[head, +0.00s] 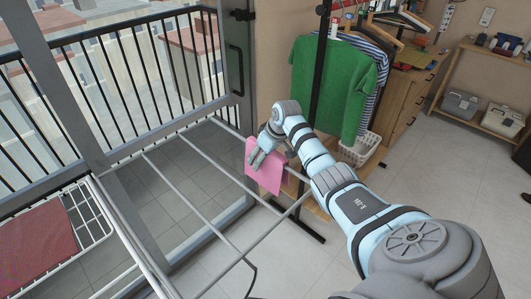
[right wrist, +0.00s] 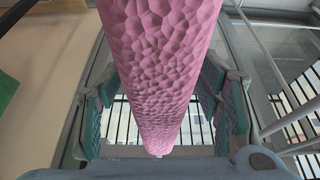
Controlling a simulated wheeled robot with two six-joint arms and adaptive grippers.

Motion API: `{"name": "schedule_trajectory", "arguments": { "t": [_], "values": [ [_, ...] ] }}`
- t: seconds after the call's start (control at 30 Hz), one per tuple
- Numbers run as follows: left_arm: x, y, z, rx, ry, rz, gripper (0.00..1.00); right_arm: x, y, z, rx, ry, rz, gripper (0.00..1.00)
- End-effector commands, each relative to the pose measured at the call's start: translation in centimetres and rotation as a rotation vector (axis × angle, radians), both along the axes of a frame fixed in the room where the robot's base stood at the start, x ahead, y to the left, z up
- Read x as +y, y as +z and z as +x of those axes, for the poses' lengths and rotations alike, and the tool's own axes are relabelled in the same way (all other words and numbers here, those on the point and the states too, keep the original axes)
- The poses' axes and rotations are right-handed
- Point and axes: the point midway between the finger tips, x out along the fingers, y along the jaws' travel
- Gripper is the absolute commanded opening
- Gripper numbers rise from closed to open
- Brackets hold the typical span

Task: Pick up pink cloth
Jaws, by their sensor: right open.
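The pink cloth (head: 266,176) hangs folded over a bar of the metal drying rack (head: 197,190). My right gripper (head: 256,157) is at the cloth's upper left part, and its fingers are open. In the right wrist view, the cloth (right wrist: 160,70) runs down the middle between the two spread fingers, with a gap visible on its right side. Contact on the left side is hard to tell. My left gripper is not in view.
A green shirt (head: 333,85) hangs on a clothes rack behind my right arm, with a white basket (head: 360,150) below it. A railing (head: 130,80) stands at the back left. A red cloth (head: 35,245) lies on a white wire rack at the left. Floor at the right is clear.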

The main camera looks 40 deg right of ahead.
Motion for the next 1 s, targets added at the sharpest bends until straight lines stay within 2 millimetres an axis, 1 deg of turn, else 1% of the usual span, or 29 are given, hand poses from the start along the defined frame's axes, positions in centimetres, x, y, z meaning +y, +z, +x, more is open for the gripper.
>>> {"name": "schedule_trajectory", "arguments": {
  "t": [0.03, 0.07, 0.4, 0.97, 1.0],
  "values": [
    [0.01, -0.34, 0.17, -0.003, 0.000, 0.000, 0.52, 0.03, -0.67, 0.15, 0.001, -0.001, 0.001, 0.59],
    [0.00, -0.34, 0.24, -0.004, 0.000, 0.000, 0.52, 0.04, -0.77, 0.23, 0.000, -0.001, 0.001, 0.59],
    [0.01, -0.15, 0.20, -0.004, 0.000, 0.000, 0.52, -0.04, -0.71, 0.21, 0.000, -0.001, -0.001, 0.59],
    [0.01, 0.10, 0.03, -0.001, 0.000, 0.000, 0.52, -0.05, -1.17, 0.17, 0.000, -0.001, -0.001, 0.59],
    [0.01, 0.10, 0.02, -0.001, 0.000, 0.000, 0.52, -0.05, -1.17, 0.17, 0.000, -0.001, -0.001, 0.55]
  ]
}}
